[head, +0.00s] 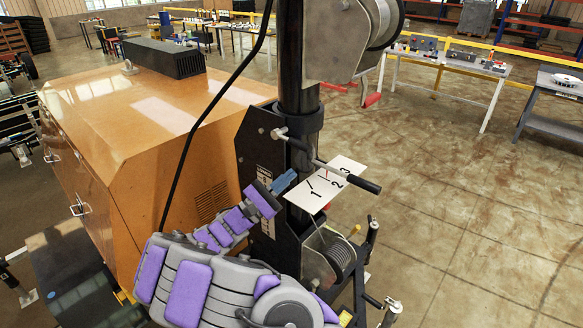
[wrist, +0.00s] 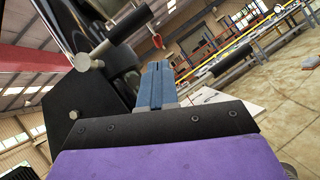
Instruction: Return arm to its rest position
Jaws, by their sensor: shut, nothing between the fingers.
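My gripper (head: 284,181) has blue fingers and sits at the end of my grey and purple arm, close to the black mast bracket. In the wrist view, the gripper fingers (wrist: 157,66) lie side by side, shut, with nothing held. Just right of the fingers in the head view is a white plate (head: 318,192) marked 1, 2 and 3. A black-handled crank lever (head: 352,180) passes over the plate and is fixed to the black bracket (head: 262,150). The lever also shows in the wrist view (wrist: 124,24), up and left of the fingers. I cannot tell whether the fingers touch anything.
The orange tower housing (head: 125,130) fills the left. The black mast (head: 290,60) rises beside my gripper, with a winch drum (head: 335,250) below and another reel (head: 375,25) above. Workbenches (head: 450,65) stand at the back. The floor at right is clear.

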